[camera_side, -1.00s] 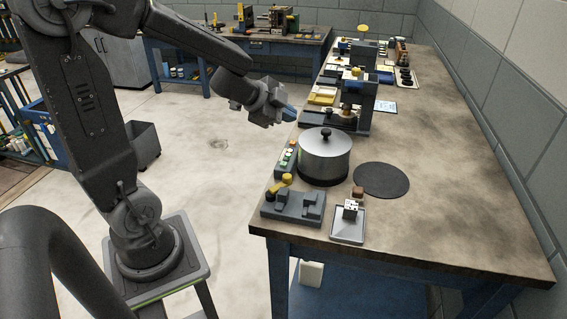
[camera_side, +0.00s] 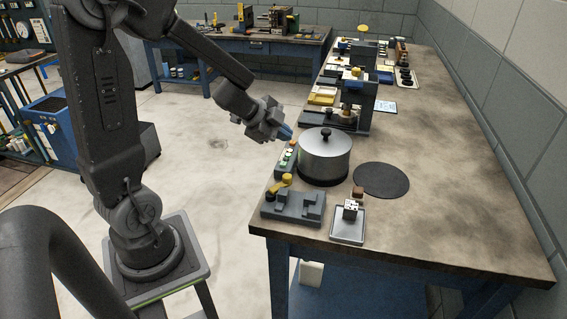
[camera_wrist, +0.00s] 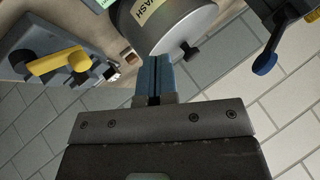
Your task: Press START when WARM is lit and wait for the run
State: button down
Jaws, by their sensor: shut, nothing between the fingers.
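A narrow control panel (camera_side: 286,160) with small round pale and green buttons stands on the bench edge, left of the lidded metal drum (camera_side: 324,160). Its lettering is too small to read in the side view, so I cannot tell which is START or whether WARM is lit. My gripper (camera_side: 287,133) is shut and empty, its blue fingers just above and behind the panel's far end; contact cannot be told. In the wrist view the shut fingers (camera_wrist: 156,72) point toward the drum (camera_wrist: 170,22), which bears a yellow label reading WASH.
A grey fixture with a yellow handle (camera_side: 285,182) stands in front of the panel. A dark round mat (camera_side: 381,180) and a small tray (camera_side: 348,232) with a dotted cube lie to the right. A dark press-like device (camera_side: 357,100) stands behind the drum. The bench's right side is clear.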

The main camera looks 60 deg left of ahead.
aim_at(284, 164)
jog(key=shift+f, duration=2.75)
jog(key=shift+f, duration=0.1)
jog(key=shift+f, duration=0.3)
jog(key=shift+f, duration=0.5)
dwell(0.4)
jog(key=shift+r, duration=0.95)
jog(key=shift+r, duration=2.5)
